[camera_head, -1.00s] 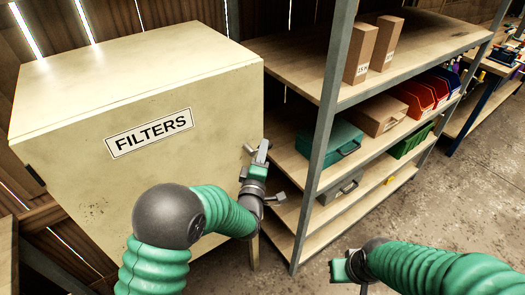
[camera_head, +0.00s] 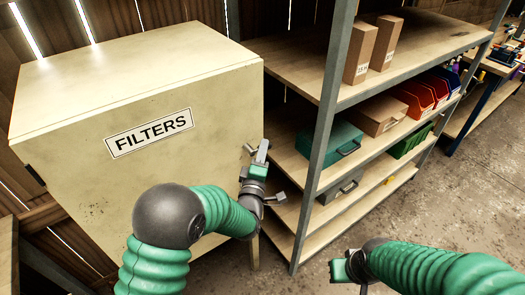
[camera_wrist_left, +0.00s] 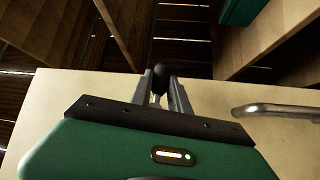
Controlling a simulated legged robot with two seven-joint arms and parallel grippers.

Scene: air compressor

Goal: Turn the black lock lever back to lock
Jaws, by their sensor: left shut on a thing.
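The pale cabinet labelled FILTERS (camera_head: 85,185) stands at the left with its door face toward me. My left gripper (camera_head: 259,152) is at the right edge of the cabinet's front. In the left wrist view its two grey fingers (camera_wrist_left: 168,92) are closed around a small black lever (camera_wrist_left: 160,74), with the rounded black end showing between the tips. In the head view the lever is mostly hidden by the gripper. My right gripper (camera_head: 342,268) is low at the right over the floor, away from the cabinet; its finger opening is too small to judge.
A metal bar handle (camera_wrist_left: 280,109) sits on the cabinet beside the gripper. A shelf unit (camera_head: 300,170) stands close at the right, holding a green toolbox (camera_head: 335,140), cardboard boxes (camera_head: 360,54) and red bins (camera_head: 418,95). The concrete floor (camera_head: 440,210) is clear at the right.

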